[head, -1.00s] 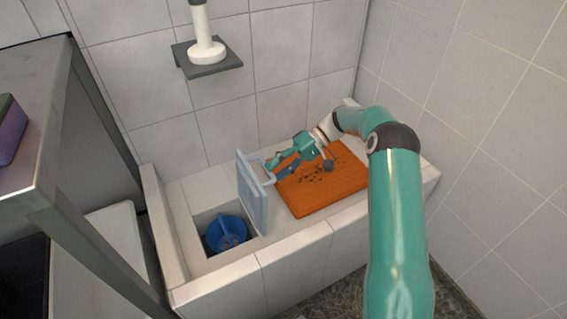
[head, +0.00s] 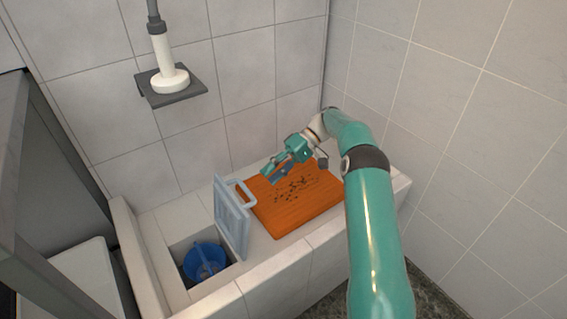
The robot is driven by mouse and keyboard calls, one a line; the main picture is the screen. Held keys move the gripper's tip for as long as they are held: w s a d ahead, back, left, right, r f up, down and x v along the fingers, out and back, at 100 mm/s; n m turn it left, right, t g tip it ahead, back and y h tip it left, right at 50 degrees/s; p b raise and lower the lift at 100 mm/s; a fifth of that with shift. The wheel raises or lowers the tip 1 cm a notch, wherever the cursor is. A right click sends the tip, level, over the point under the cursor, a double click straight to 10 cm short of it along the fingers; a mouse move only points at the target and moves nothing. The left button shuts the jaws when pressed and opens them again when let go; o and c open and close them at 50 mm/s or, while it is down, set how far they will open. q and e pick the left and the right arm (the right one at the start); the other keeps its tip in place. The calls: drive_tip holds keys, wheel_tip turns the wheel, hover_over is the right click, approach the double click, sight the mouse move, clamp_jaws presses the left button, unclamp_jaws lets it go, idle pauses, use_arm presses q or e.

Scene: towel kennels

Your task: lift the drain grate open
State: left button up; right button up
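The drain grate (head: 232,217) is a light blue-grey panel standing upright, hinged open at the right edge of the square drain opening (head: 176,252). Its looped handle (head: 247,190) sticks out to the right. My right gripper (head: 271,176) is just to the right of and behind the handle, above the orange towel. Its fingers look apart and empty, with a small gap between them and the handle. A blue strainer-like cup (head: 204,259) sits inside the drain opening. My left gripper is not in view.
An orange towel (head: 300,207) with dark specks lies on the tiled ledge, right of the grate. A white cylindrical object (head: 169,79) stands on a dark wall shelf (head: 190,93). A grey metal frame is at left; tiled walls close the back and right.

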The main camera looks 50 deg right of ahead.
drive_tip(key=shift+v, duration=2.05)
drive_tip(key=shift+s+r, duration=0.1)
drive_tip(key=shift+s, duration=0.05)
